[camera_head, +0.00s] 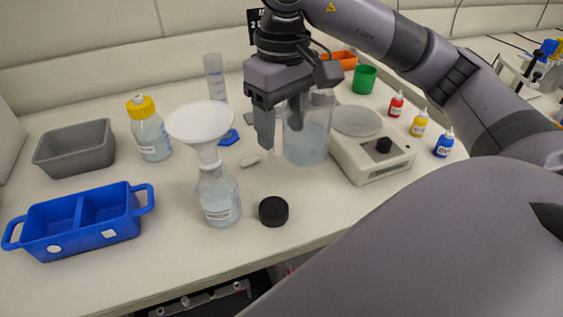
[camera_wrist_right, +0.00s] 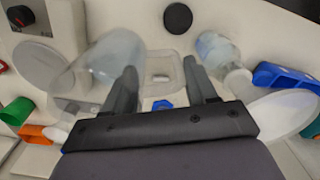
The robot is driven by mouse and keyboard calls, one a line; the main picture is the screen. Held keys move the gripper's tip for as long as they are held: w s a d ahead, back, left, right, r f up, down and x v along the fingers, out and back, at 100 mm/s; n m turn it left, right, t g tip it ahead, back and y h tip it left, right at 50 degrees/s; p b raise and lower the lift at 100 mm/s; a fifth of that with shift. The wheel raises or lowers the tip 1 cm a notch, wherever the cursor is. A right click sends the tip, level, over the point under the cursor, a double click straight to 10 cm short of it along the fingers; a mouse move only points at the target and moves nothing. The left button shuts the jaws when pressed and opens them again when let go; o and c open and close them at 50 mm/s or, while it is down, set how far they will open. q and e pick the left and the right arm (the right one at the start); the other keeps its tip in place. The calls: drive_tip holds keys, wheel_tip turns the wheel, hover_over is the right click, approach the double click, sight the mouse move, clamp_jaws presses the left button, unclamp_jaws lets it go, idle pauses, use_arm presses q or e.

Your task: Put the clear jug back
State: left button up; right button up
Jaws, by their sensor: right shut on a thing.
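The clear jug (camera_head: 308,143) is upright beside the scale's left edge, with pale bluish contents low in it. I cannot tell whether its base touches the bench. My right gripper (camera_head: 282,130) comes down from above and is shut on the jug at its left side; the exact grip is hard to see through the clear wall. In the right wrist view the jug (camera_wrist_right: 112,62) lies along the left finger of the gripper (camera_wrist_right: 163,82). My left gripper is not in view.
A bottle (camera_head: 218,198) with a white funnel (camera_head: 200,122) stands left of the jug, a black cap (camera_head: 273,211) in front. The scale (camera_head: 375,158) is close on the right. Blue tray (camera_head: 82,222), grey bin (camera_head: 75,150) and yellow-capped bottle (camera_head: 150,135) are left.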

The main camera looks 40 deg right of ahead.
sight(282, 156)
wheel_tip(282, 156, down, 4)
drive_tip(key=shift+f+b, duration=0.15)
drive_tip(key=shift+b, duration=0.25)
drive_tip(key=shift+f, duration=1.6)
drive_tip(key=shift+f, duration=0.2)
drive_tip(key=o, duration=1.5)
drive_tip(key=shift+r, duration=0.1)
